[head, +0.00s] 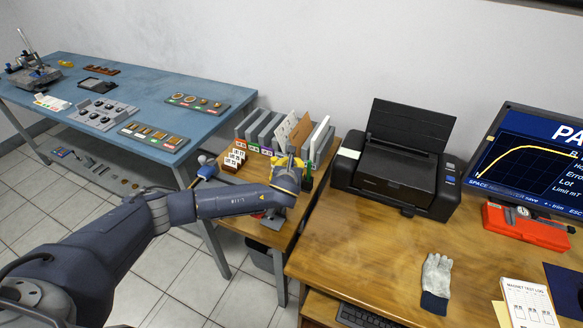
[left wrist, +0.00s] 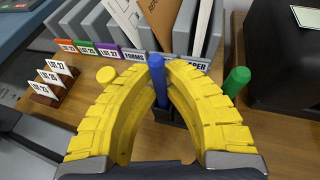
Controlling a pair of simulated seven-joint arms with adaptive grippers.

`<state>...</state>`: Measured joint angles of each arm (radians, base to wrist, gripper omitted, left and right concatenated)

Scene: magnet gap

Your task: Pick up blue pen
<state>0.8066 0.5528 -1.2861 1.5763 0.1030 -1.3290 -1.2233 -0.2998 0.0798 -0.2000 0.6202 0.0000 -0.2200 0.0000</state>
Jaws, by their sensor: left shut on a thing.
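My left gripper (left wrist: 163,72) has yellow padded fingers that close around the upper part of a blue pen (left wrist: 157,75). The pen is upright, with its lower end going down toward a dark holder (left wrist: 171,133) below the fingers. In the head view my left gripper (head: 289,164) is over the small wooden table, and the blue pen cannot be made out there. A green pen (left wrist: 237,81) stands to the right of the fingers and a yellow pen (left wrist: 106,75) to the left. My right gripper is not in view.
Grey file holders (head: 262,128) with coloured labels stand behind the gripper. A small wooden card rack (head: 234,159) is to the left. A black printer (head: 395,175) stands close on the right. A work glove (head: 436,281) lies on the desk. A blue bench (head: 130,95) is at the left.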

